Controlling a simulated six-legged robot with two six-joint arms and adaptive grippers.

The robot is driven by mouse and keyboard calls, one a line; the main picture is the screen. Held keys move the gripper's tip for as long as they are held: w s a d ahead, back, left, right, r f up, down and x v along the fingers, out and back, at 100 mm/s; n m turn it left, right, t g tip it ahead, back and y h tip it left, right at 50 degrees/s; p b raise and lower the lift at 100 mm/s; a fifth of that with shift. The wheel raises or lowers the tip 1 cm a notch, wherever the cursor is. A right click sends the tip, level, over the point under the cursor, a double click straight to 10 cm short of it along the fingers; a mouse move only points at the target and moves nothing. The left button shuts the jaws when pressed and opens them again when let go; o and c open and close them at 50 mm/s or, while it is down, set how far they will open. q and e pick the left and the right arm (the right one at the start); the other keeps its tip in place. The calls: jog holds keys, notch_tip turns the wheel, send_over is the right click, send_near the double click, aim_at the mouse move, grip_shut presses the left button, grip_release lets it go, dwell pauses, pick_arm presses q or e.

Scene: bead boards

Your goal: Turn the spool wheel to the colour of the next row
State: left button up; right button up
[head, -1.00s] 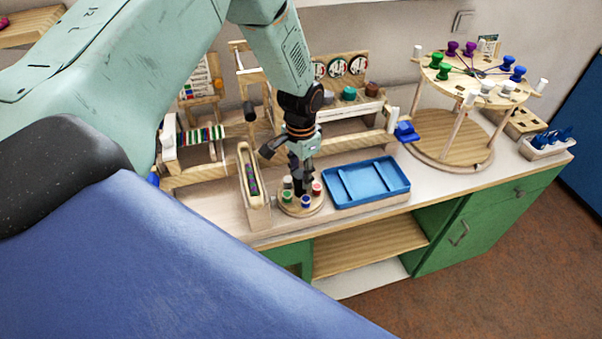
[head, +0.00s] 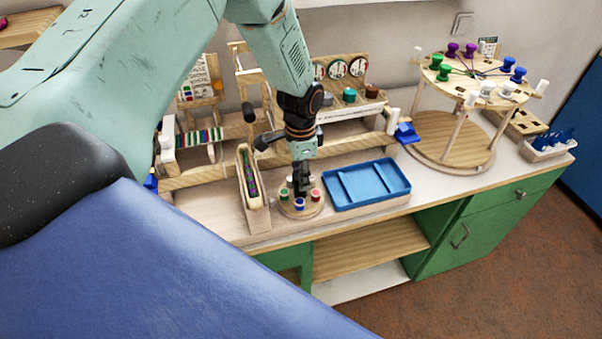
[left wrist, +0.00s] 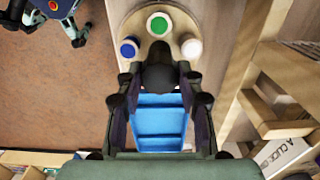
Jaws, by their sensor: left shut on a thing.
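The spool wheel (head: 287,210) is a small round wooden disc at the front of the bench, with small coloured spools round its rim. A green spool (head: 284,194) is at its left, a blue one (head: 299,204) at the front and a red one (head: 315,195) at the right. My left gripper (head: 300,188) points down over the middle of the wheel, shut on its dark centre knob. In the left wrist view the knob (left wrist: 160,70) is between the fingers, with blue, green and white spools beyond it. My right gripper is out of view.
A narrow wooden box of beads (head: 243,160) stands close left of the wheel, and a blue tray (head: 367,203) close right. A large round spool stand (head: 450,155) is at the back right. Bead racks (head: 205,137) stand behind on the left.

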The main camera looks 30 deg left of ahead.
pick_arm(q)
jog(key=o, duration=1.2)
jog(key=shift+s+a+r, duration=0.1)
jog(key=shift+c, duration=0.2)
jog(key=shift+w+r, duration=0.2)
jog(key=shift+r, duration=0.1)
notch_tip(320, 180, up, 11)
jog(key=shift+s+r, duration=0.15)
